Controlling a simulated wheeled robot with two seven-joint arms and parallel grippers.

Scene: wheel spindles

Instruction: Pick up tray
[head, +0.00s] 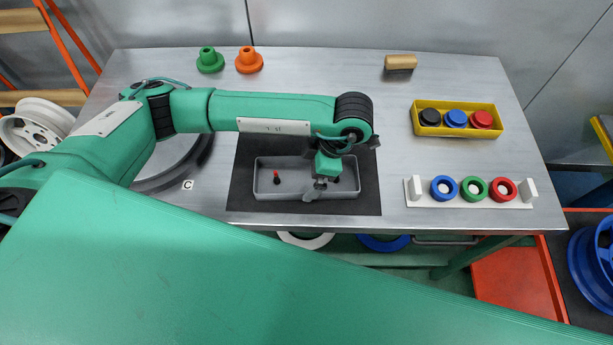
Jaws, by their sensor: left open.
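A grey shallow tray (268,186) sits on a dark square mat (247,160) near the front edge of the metal table. A small part with a red top (276,177) stands inside the tray's left half, and another small dark part shows at its right, partly behind the gripper. My left gripper (316,188) points down over the right half of the tray, near its front wall. It is open. I cannot tell whether its fingers touch the tray. My right gripper is not in view.
On the table are a yellow bin (424,130) with black, blue and red parts, a white rack (455,204) with coloured rings, a wooden block (400,62), and green (209,61) and orange (249,61) spindles. A dark ring lies left of the mat.

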